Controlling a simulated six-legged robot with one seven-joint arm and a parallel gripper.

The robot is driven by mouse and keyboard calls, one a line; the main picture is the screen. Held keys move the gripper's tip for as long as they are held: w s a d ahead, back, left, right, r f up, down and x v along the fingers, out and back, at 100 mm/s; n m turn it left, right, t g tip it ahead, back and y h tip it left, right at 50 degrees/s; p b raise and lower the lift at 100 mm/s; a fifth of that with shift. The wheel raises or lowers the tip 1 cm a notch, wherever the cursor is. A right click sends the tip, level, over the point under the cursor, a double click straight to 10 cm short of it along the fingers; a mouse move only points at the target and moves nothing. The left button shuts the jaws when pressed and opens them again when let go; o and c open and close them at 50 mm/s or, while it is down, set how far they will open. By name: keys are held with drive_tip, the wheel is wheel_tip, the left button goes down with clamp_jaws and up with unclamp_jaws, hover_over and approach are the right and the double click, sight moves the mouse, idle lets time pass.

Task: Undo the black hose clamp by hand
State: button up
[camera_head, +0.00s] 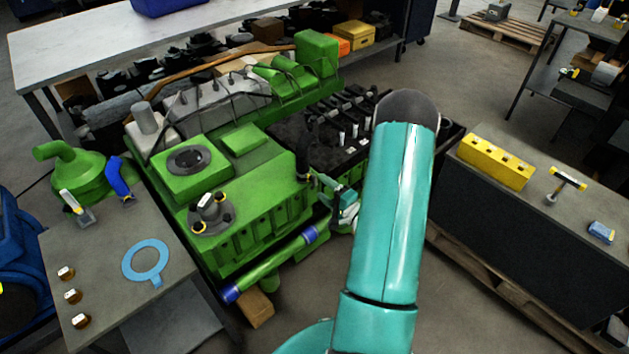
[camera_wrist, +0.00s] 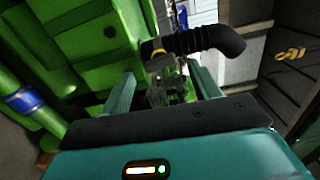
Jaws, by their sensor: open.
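A black ribbed hose (camera_wrist: 205,41) bends out from the green engine (camera_wrist: 85,45) in the wrist view. It also shows as a dark upright hose (camera_head: 303,160) at the engine's near end in the head view. A small clamp part with a yellow piece (camera_wrist: 157,62) sits by the hose's left end, between and beyond my fingertips. Its exact hold on the hose is hard to make out. My gripper (camera_wrist: 161,72) is open, with a finger on each side of this part and nothing visibly held. In the head view my gripper (camera_head: 324,184) is beside the engine, partly hidden by my arm.
A grey bench (camera_head: 190,258) with a blue ring gasket (camera_head: 145,262) stands left. A bench with a yellow block (camera_head: 496,162) and a T-handled tool (camera_head: 568,179) stands right. A green pipe with blue ends (camera_head: 275,264) runs low along the engine. Open floor lies in front.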

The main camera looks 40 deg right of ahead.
sight(316, 182)
drive_tip(key=m, duration=1.1)
drive_tip(key=shift+m, duration=0.4)
drive_tip(key=m, duration=0.3)
drive_tip(key=shift+m, duration=0.7)
drive_tip(key=w, duration=0.5)
clamp_jaws()
